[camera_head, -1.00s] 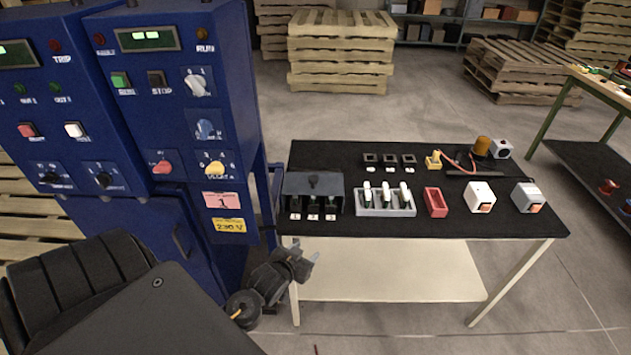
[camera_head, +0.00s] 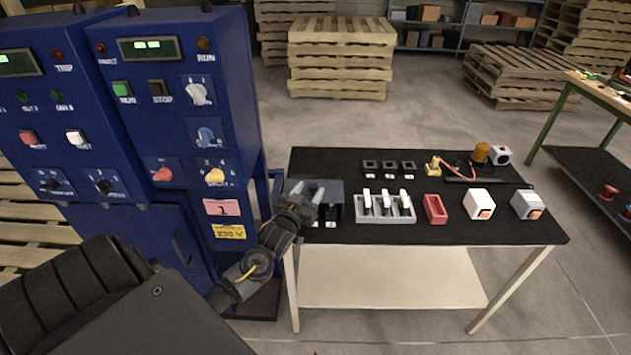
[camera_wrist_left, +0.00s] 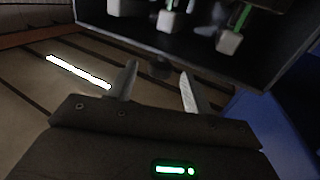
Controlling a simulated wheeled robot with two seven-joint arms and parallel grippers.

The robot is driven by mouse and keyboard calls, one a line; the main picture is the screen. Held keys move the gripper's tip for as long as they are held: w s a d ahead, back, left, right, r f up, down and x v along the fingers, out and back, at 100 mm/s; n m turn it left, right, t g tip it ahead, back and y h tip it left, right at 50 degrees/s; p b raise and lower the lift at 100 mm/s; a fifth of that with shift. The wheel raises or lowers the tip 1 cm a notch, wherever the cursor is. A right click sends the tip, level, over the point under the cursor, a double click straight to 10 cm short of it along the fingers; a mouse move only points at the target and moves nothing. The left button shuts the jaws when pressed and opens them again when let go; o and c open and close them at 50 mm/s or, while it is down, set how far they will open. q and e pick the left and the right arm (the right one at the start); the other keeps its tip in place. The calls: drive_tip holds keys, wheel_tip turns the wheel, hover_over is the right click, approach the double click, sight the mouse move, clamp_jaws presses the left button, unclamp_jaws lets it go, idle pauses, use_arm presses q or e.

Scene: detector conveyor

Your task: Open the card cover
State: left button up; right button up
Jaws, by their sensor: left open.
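The card cover (camera_head: 332,187) is the dark grey top of a box at the left end of the black table, and my left gripper partly hides it in the head view. My left gripper (camera_head: 307,190) is open, with its fingers at the left part of the cover. In the left wrist view the open fingers (camera_wrist_left: 158,84) point toward a dark round knob (camera_wrist_left: 160,68), which shows between the tips. Contact cannot be told. Several green cards with white ends (camera_wrist_left: 168,20) show inside the box. My right gripper is not in view.
A blue control cabinet (camera_head: 215,120) stands close on the left. The table's front strip is clear.

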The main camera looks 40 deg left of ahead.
use_arm(q)
drive_tip(key=shift+p+x, duration=0.3)
drive_tip(key=shift+x, duration=2.1)
clamp_jaws()
